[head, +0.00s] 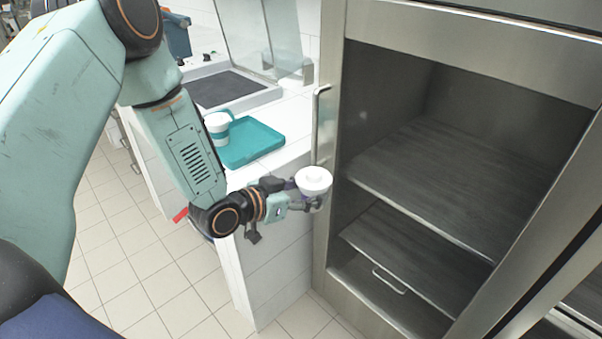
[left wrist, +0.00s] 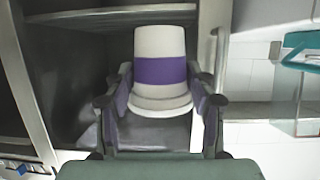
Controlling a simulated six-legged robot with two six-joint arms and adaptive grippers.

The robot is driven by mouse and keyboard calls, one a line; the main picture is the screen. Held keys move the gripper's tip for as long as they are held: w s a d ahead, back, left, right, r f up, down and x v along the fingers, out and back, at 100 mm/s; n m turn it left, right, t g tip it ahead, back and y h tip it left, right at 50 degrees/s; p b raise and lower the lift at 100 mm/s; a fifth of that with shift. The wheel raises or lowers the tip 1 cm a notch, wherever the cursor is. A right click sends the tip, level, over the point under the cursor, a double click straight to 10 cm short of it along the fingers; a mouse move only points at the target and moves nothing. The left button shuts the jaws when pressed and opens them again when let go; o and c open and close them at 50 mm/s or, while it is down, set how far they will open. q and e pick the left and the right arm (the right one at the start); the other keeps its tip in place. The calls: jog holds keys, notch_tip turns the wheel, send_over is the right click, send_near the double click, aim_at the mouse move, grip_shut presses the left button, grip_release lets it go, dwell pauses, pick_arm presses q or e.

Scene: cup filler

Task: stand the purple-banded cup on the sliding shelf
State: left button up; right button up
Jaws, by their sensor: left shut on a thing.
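The purple-banded cup is white with a white lid (head: 314,179) and is held in front of the cabinet's left door post. Its purple band (left wrist: 161,71) shows clearly in the left wrist view, between the fingers. My left gripper (head: 300,197) is shut around the cup from the left, and the cup looks about upright, clear of any surface. The sliding shelf appears to be the lower dark board (head: 405,255) in the open cabinet, with a bar handle (head: 388,281) at its front. Its visible top is bare. My right gripper is out of view.
A fixed-looking upper shelf (head: 470,175) is empty above the lower one. A metal cabinet post with a vertical handle (head: 317,125) stands close behind the cup. The white counter at left holds a teal tray (head: 252,145) with another white cup (head: 217,127) by it.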

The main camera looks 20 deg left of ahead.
pick_arm(q)
jog(key=s+d+m+g+h+b, duration=0.4)
jog(key=s+m+h, duration=0.1)
jog(key=s, duration=0.8)
jog(key=shift+f+m+g+b, duration=0.2)
jog(key=shift+m+g+b, duration=0.15)
jog(key=shift+m, duration=0.15)
